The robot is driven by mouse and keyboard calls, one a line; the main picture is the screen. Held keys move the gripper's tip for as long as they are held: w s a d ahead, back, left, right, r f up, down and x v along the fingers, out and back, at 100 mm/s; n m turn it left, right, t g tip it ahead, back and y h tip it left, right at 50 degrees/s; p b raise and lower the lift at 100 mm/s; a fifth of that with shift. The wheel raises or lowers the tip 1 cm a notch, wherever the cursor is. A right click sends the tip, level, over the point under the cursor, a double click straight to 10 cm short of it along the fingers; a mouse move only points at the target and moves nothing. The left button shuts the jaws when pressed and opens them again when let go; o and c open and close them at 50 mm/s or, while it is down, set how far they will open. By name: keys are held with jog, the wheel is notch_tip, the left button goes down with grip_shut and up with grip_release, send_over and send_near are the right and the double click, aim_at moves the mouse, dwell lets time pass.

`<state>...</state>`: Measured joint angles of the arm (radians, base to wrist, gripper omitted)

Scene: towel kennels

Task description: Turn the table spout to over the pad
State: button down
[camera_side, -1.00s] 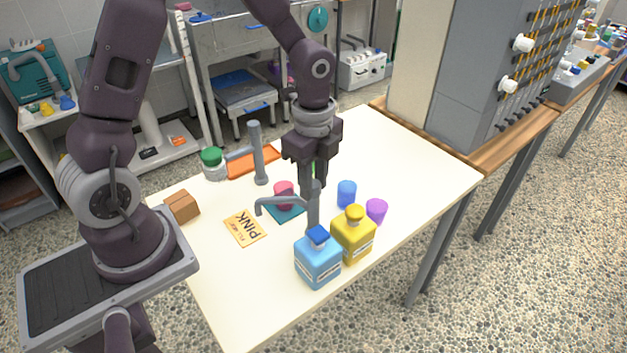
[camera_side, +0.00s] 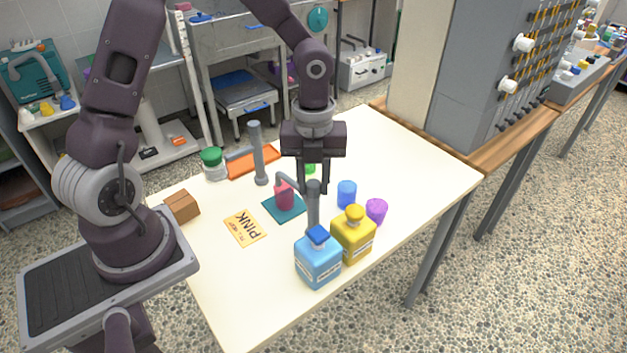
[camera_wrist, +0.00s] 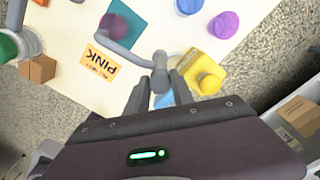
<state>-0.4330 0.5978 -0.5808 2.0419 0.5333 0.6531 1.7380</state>
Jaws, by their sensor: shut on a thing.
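The front grey table spout (camera_side: 313,208) has an upright post and a side arm that points to the upper left. In the side view, its tip overlaps the top of the pink cup (camera_side: 285,198), which stands on the teal pad (camera_side: 270,208). In the wrist view, the spout (camera_wrist: 130,56) reaches left and its tip overlaps the teal pad (camera_wrist: 128,15) and pink cup. My gripper (camera_side: 315,185) is at the spout's post top, its fingers (camera_wrist: 157,92) on either side and shut on it. The fingers partly hide the post top.
A blue bottle (camera_side: 318,262) and yellow bottle (camera_side: 354,240) stand close in front. Blue (camera_side: 347,192) and purple (camera_side: 376,210) cups stand right. A PINK card (camera_side: 245,228) lies left. Another spout (camera_side: 257,150) and an orange tray (camera_side: 238,166) are behind. The right table is clear.

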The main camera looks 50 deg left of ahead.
jog(key=shift+m, duration=0.6)
jog(key=c, duration=1.1)
grip_release()
notch_tip(320, 180, up, 7)
jog(key=shift+r, duration=0.1)
